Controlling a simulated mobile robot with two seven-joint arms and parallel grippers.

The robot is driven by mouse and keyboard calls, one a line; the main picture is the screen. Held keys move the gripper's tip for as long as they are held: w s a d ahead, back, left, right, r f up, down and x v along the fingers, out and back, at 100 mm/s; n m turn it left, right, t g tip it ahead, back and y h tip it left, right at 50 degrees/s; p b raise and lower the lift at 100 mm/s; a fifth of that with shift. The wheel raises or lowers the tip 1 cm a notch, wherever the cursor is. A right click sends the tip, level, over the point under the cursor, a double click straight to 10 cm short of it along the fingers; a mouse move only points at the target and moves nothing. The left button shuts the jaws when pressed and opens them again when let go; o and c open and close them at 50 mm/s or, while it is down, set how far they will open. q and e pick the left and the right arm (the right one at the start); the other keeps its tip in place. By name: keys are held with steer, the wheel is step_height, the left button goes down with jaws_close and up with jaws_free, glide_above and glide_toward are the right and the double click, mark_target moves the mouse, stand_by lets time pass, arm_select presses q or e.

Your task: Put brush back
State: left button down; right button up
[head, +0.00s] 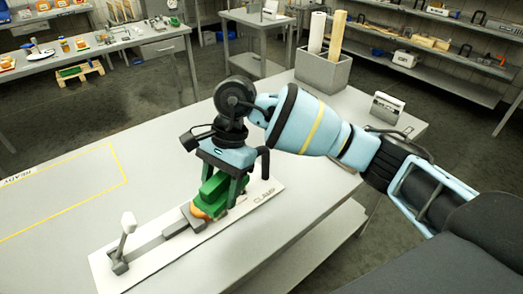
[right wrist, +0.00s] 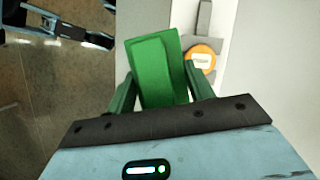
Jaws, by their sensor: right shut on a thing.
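The brush shows as a green block (head: 213,188) at the clamp board in the head view. My right gripper (head: 222,192) points down and is shut on it. In the right wrist view the green brush (right wrist: 158,70) sits between the two fingers of my right gripper (right wrist: 160,88). An orange cheese wheel (right wrist: 200,58) with a pale label lies beside the brush, held at the grey clamp jaws (head: 184,226). In the head view the brush and gripper hide most of the wheel. I cannot tell whether the brush touches it. My left gripper is not in the head view.
The white clamp board (head: 262,195) lies on the grey table, with an upright lever (head: 125,228) at its near end. A yellow-outlined area (head: 65,190) at left is empty. A grey bin (head: 322,72) with rolls and a small holder (head: 387,108) stand at the back right.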

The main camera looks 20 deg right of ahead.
steer(key=s+d+f+n+g+h, duration=0.1)
steer(key=s+d+f+n+h, duration=0.1)
steer(key=d+n, duration=0.3)
steer(key=s+d+f+n+h, duration=0.1)
steer(key=s+d+f+n, duration=0.1)
steer(key=s+d+n, duration=0.3)
steer(key=d+n, duration=0.1)
steer(key=d, duration=0.2)
steer(key=shift+s+d+f+g+h, duration=0.15)
steer(key=shift+s+f+g+h, duration=0.1)
steer(key=shift+g+h, duration=0.15)
